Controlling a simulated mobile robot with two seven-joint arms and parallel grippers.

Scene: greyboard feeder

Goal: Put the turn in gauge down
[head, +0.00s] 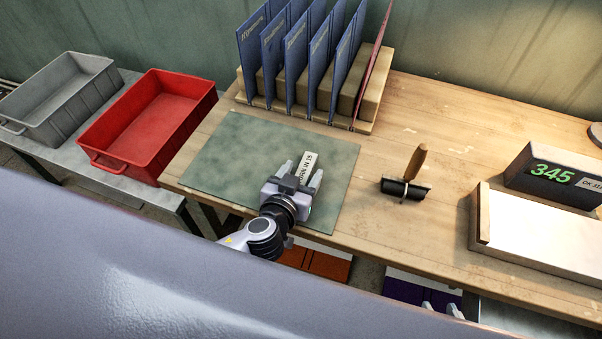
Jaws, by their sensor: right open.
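The turn in gauge (308,164) is a small pale strip with dark lettering that reads "TURN IN 15". It sits between the fingers of my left gripper (301,175), over the green mat (230,150). My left gripper appears shut on it, with part of the gauge hidden by the gripper. I cannot tell whether the gauge touches the mat. Only the fingertips of my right gripper (441,309) show, apart and empty, low in the view below the table's front edge.
A rack (365,127) with blue dividers is behind. A white-topped board (540,235) and a display reading 345 (551,172) are at right. Red (150,120) and grey (60,100) bins stand left. Bare wood surrounds the roller.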

